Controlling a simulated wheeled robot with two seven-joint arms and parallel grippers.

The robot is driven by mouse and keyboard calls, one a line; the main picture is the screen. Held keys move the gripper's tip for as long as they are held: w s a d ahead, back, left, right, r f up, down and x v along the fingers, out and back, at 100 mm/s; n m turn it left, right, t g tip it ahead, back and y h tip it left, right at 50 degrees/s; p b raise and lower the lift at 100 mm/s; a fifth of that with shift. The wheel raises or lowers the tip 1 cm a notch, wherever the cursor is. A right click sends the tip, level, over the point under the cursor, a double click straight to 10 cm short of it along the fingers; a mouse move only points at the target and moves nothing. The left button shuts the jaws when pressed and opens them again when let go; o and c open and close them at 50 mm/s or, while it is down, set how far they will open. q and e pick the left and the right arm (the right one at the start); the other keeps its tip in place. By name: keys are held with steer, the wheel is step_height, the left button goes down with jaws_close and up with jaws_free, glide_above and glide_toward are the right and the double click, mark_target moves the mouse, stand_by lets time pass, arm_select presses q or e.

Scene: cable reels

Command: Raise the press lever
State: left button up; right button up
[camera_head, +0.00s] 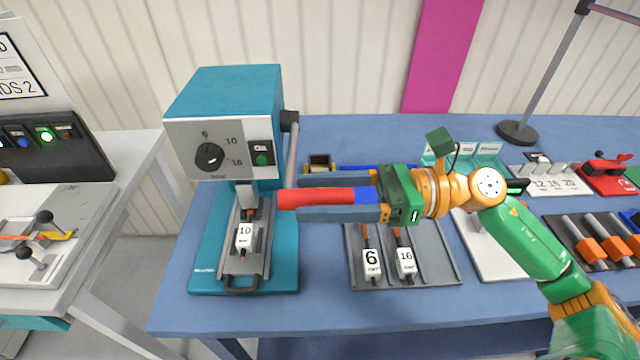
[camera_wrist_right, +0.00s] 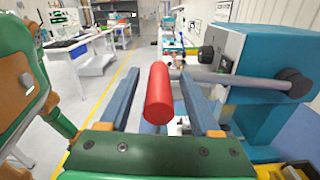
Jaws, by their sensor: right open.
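The teal press (camera_head: 225,95) stands on the blue table with a dial and a green button on its front. Its lever is a grey rod (camera_head: 291,155) from a dark pivot at the press's right side, ending in a red handle (camera_head: 315,198). In the right wrist view the rod (camera_wrist_right: 225,79) runs nearly level from the pivot to the red handle (camera_wrist_right: 158,95). My right gripper (camera_head: 297,197) is open, its two blue-grey fingers on either side of the handle. The right wrist view shows gaps between handle and fingers. My left gripper is not in view.
A white block marked 10 (camera_head: 244,236) sits in the press bed. A grey tray (camera_head: 433,262) right of the press holds blocks marked 6 and 16. A red tool (camera_head: 607,172) and a rack with orange-handled pieces (camera_head: 590,246) are farther right. A separate bench stands left.

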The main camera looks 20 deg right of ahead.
steer(key=shift+s+d, duration=0.1)
steer(key=shift+c, duration=1.3)
jaws_close()
